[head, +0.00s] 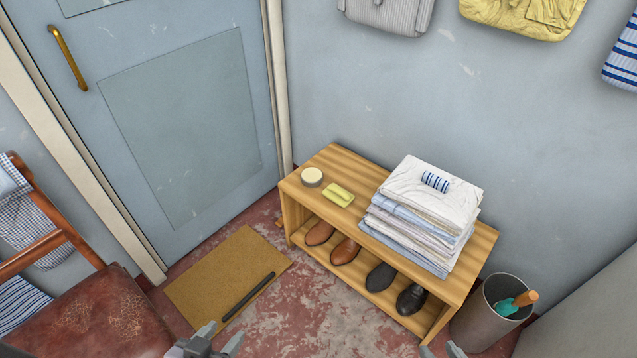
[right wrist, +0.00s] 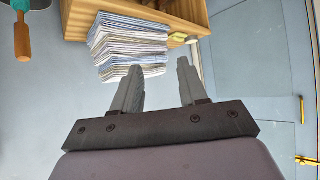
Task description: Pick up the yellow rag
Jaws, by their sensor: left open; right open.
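The yellow rag (head: 338,194) is a small folded cloth lying flat on top of the wooden shoe bench (head: 473,262), between a round tin (head: 312,177) and a stack of folded shirts (head: 420,215). A small yellowish patch at the bench edge in the right wrist view (right wrist: 178,38) looks like the rag. My left gripper (head: 221,337) is open and empty at the bottom edge of the head view, well short of the bench. My right gripper (head: 440,350) barely shows at the bottom edge; its open, empty fingers show in the right wrist view (right wrist: 158,82), apart from the rag.
A blue striped roll (head: 435,181) lies on the shirts. Brown and black shoes (head: 381,277) stand on the lower shelf. A grey bin (head: 480,318) with a teal, orange-handled tool is right of the bench. A red chair (head: 105,318) is at left; a mat (head: 205,286) lies by the door.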

